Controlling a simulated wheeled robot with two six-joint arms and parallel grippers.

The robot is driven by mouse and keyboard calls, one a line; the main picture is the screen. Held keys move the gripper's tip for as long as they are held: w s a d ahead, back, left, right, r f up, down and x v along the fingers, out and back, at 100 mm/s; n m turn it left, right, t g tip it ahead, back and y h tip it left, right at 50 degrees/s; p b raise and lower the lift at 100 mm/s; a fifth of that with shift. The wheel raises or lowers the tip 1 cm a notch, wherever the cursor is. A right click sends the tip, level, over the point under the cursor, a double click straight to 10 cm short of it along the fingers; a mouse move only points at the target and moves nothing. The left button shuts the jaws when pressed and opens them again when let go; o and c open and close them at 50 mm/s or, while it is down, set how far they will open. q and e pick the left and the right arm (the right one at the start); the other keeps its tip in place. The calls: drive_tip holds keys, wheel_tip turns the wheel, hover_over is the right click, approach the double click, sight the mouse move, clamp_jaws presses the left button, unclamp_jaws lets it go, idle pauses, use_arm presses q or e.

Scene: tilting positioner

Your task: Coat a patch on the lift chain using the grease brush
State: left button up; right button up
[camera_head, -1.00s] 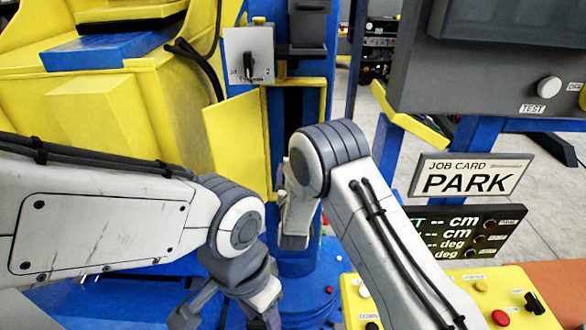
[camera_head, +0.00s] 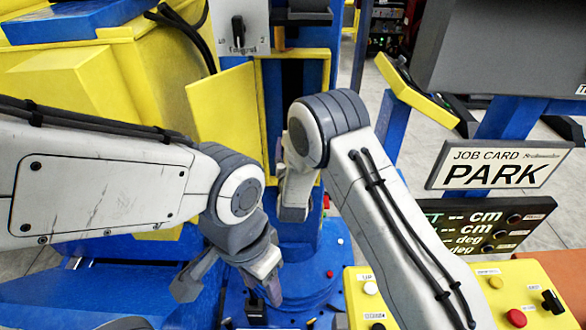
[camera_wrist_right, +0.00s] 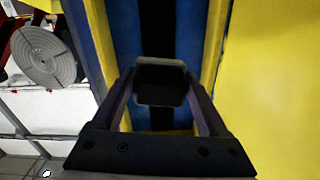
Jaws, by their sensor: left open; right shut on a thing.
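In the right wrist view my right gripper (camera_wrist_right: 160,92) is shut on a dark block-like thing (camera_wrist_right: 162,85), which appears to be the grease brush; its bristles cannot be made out. It is in front of a dark vertical strip (camera_wrist_right: 168,30) between blue and yellow rails, which seems to be the lift chain's channel. Single links are too dark to tell, and contact cannot be told. In the head view the dark channel (camera_head: 292,90) shows above my right wrist, and the right fingers are hidden. My left gripper (camera_head: 228,285) is open and empty, low over the blue base.
A yellow door panel (camera_head: 222,115) stands left of the channel. A yellow control box (camera_head: 490,290) with buttons is at the lower right, below the PARK job card (camera_head: 498,165). A grey disc (camera_wrist_right: 43,55) shows left in the wrist view.

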wheel_tip(320, 180, down, 7)
drive_tip(key=b, duration=0.7)
drive_tip(key=shift+w, duration=2.9)
drive_tip(key=shift+w+b, duration=0.7)
drive_tip(key=shift+w, duration=0.4)
drive_tip(key=shift+r, duration=0.15)
drive_tip(key=shift+r+p, duration=2.1)
drive_tip(key=shift+r, duration=5.3)
wheel_tip(320, 180, down, 15)
drive_tip(key=b, duration=1.6)
drive_tip(key=shift+f, duration=0.15)
